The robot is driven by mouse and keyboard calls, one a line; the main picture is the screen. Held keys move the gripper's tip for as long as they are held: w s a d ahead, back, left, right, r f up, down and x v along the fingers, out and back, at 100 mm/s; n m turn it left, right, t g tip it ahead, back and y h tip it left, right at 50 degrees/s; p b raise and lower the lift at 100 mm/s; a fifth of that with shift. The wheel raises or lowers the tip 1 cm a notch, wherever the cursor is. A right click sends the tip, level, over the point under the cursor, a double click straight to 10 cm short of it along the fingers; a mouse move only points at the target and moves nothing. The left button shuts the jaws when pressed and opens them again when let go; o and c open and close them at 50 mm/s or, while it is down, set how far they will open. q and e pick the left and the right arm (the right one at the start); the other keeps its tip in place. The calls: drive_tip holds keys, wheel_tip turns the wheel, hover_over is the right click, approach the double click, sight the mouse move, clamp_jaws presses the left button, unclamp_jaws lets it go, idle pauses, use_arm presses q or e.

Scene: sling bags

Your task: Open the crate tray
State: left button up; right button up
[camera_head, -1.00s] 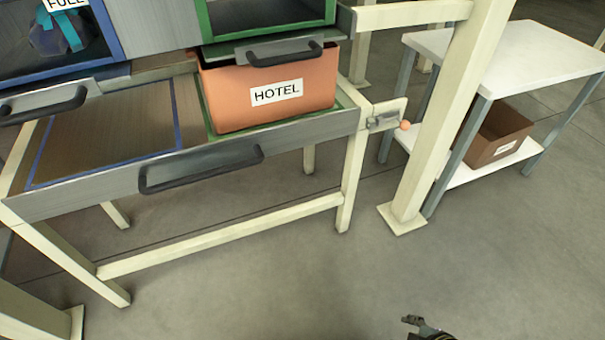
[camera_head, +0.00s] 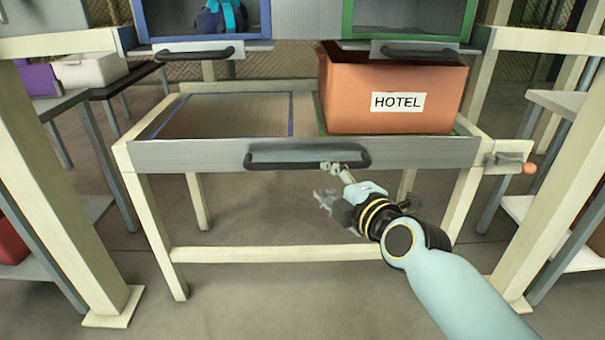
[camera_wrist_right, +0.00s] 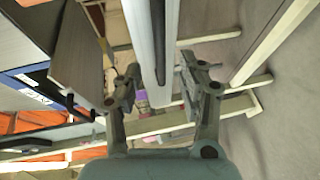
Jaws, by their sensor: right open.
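The crate tray (camera_head: 225,155) is a wide grey-fronted tray with a long black handle (camera_head: 300,160) on its front. An orange crate labelled HOTEL (camera_head: 390,90) stands on its right half; the left half is bare. My right gripper (camera_head: 329,184) is open just in front of and below the handle's right part. In the right wrist view, the tray front (camera_wrist_right: 148,35) and dark handle (camera_wrist_right: 172,40) run between the open fingers (camera_wrist_right: 160,90); I cannot tell whether the fingers touch the handle. My left gripper is not in view.
A latch with an orange knob (camera_head: 528,168) sits at the frame's right end. Cream posts (camera_head: 50,190) stand at both sides. The floor in front is clear.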

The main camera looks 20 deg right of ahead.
sight(311, 167)
drive_tip(key=b+x, duration=0.1)
drive_tip(key=x, duration=0.8)
drive_tip(key=shift+w+f, duration=0.1)
drive_tip(key=shift+w, duration=0.25)
drive_tip(key=shift+c, duration=0.4)
clamp_jaws()
